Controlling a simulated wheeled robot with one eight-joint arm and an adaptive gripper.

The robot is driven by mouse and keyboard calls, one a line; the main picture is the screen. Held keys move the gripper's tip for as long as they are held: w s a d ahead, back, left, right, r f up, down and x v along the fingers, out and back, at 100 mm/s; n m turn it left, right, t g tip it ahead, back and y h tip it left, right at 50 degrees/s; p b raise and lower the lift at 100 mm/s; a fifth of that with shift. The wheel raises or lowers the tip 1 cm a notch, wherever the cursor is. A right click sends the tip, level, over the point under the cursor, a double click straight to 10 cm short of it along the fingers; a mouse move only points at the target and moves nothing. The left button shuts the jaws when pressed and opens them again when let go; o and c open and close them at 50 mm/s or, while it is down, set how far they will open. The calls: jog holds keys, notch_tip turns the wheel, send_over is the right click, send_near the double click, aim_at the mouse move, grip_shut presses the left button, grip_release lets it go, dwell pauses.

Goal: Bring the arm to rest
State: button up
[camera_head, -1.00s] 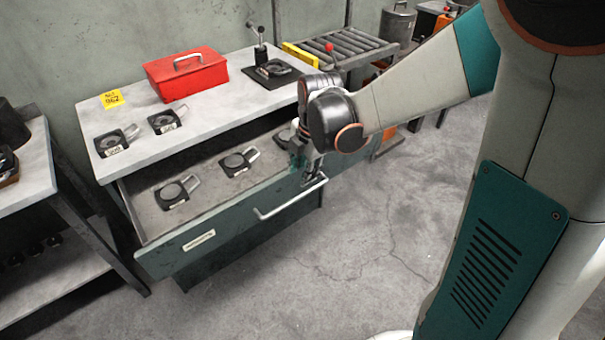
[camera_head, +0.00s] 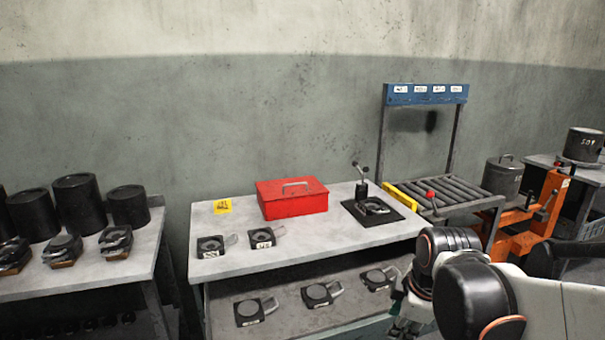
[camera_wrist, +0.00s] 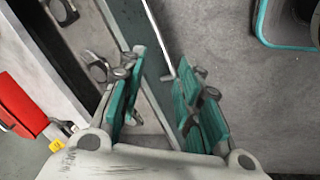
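My gripper (camera_head: 408,318) is at the lower right in the head view, partly cut off by the bottom edge, beside the right part of the open drawer (camera_head: 285,322). In the wrist view my gripper (camera_wrist: 160,85) has its two teal finger pads apart, with nothing held between them. The drawer's front and its thin bar handle (camera_wrist: 153,22) show beyond and between the fingers. The gap between handle and fingers is hard to judge. My bent arm comes in from the right.
The bench (camera_head: 335,228) carries a red box (camera_head: 292,203), two dies and a black lever fixture (camera_head: 372,208). Several dies lie in the drawer. A roller rack (camera_head: 450,192) and orange lift (camera_head: 535,232) stand right. Another table (camera_head: 100,268) with black cylinders stands left.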

jog(key=s+r+m+t, duration=0.3)
jog(key=s+r+m, duration=0.1)
jog(key=s+m, duration=0.7)
jog(key=m, duration=0.3)
jog(key=shift+s+a+r, duration=0.25)
jog(key=shift+s+r, duration=0.15)
